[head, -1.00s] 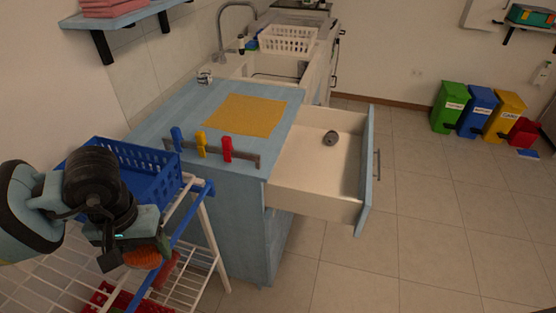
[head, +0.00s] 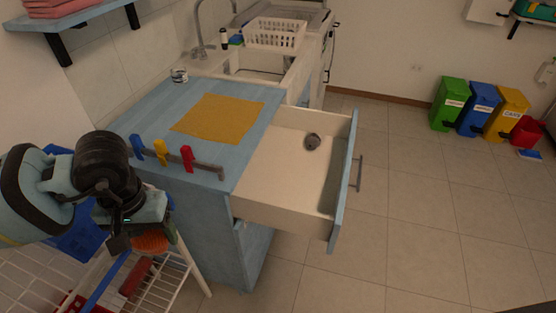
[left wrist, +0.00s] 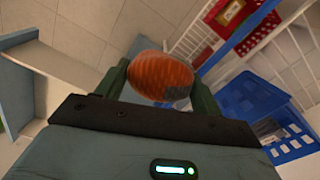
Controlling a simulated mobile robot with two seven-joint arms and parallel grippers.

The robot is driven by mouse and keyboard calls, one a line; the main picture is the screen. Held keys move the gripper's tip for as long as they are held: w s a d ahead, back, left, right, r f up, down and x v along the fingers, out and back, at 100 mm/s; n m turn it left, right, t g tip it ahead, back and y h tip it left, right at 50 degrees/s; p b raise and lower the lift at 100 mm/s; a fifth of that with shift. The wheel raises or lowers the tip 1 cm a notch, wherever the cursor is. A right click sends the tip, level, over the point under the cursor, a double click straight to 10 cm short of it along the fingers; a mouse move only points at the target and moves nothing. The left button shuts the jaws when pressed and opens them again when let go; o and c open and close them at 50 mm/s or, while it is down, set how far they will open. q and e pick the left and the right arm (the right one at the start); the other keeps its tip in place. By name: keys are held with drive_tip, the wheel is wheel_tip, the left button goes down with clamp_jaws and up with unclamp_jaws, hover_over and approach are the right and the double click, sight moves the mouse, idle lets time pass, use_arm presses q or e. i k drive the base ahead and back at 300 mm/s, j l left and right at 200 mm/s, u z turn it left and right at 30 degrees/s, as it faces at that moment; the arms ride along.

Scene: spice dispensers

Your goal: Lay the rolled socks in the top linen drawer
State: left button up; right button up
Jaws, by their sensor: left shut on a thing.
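The top drawer (head: 275,185) of the blue cabinet is pulled open. One grey rolled sock (head: 312,142) lies inside it near the back. My left gripper (head: 150,236) is at the lower left of the head view, left of the cabinet. It is shut on an orange rolled sock (left wrist: 161,76) with a grey patch, seen between the fingers in the left wrist view; it also shows in the head view (head: 150,243). The held sock is outside the drawer. My right gripper is not in view.
A white wire rack (head: 185,262) with a blue basket (head: 75,238) stands below and beside my left arm. A yellow cloth (head: 217,118) lies on the blue countertop (head: 150,107). A rail with coloured clips (head: 187,158) runs along the counter's front edge. Floor right of the drawer is clear.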

sight(294, 204)
drive_tip(key=i+l, duration=0.2)
drive_tip(key=l, duration=0.15)
drive_tip(key=i+l, duration=0.15)
drive_tip(key=l, duration=0.25)
drive_tip(key=i+l, duration=0.2)
drive_tip(key=l, duration=0.15)
drive_tip(key=k+z, duration=0.05)
